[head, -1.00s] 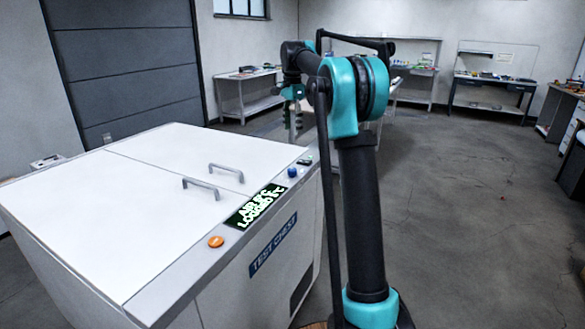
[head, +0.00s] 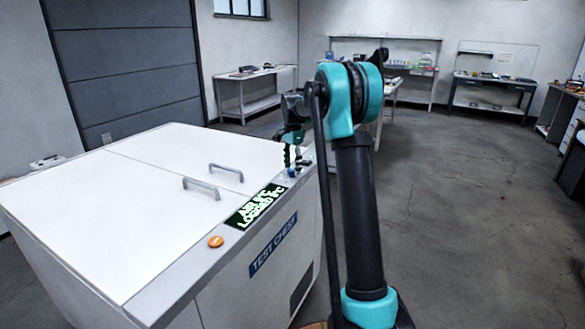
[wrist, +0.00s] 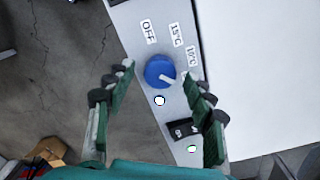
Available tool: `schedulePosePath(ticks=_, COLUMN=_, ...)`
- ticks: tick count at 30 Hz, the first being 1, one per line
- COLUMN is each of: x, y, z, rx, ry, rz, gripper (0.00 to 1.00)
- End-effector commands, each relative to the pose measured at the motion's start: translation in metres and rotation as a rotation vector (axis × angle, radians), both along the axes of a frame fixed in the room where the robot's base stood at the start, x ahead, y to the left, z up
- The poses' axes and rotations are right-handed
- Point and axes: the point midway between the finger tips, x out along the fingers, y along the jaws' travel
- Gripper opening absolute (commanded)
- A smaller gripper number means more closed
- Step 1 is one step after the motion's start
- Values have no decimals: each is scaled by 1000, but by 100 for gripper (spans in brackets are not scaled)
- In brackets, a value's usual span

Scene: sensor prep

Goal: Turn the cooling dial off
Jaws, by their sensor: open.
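The cooling dial is a blue round knob (wrist: 160,72) on the grey control strip (wrist: 135,22) of the test chest. Its white pointer aims right and slightly down in the wrist view, away from the OFF label (wrist: 148,32) and past the 15°C label. The dial also shows in the head view (head: 291,172). My gripper (wrist: 165,82) is open above the strip, one finger on each side of the dial in the picture. It holds nothing, and I cannot tell its exact height over the knob. It also shows in the head view (head: 295,158).
The chest's white lid (head: 130,190) has two grey handles. An orange button (head: 215,242) and a lit display (head: 256,206) sit on the same strip. A black rocker switch (wrist: 183,130) is near the dial. Open floor lies to the right.

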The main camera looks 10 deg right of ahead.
Motion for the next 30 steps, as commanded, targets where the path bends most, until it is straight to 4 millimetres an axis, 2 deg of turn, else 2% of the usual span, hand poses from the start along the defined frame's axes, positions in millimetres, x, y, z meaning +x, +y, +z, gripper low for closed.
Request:
schedulePosePath(ticks=3, x=0, y=0, z=-6, rx=0, ry=0, rz=0, gripper=54)
schedulePosePath(ticks=11, x=0, y=0, z=-7, rx=0, ry=0, rz=0, gripper=54)
schedulePosePath(ticks=24, x=0, y=0, z=-7, rx=0, ry=0, rz=0, gripper=4)
schedulePosePath(ticks=30, x=0, y=0, z=-7, rx=0, ry=0, rz=15, gripper=4)
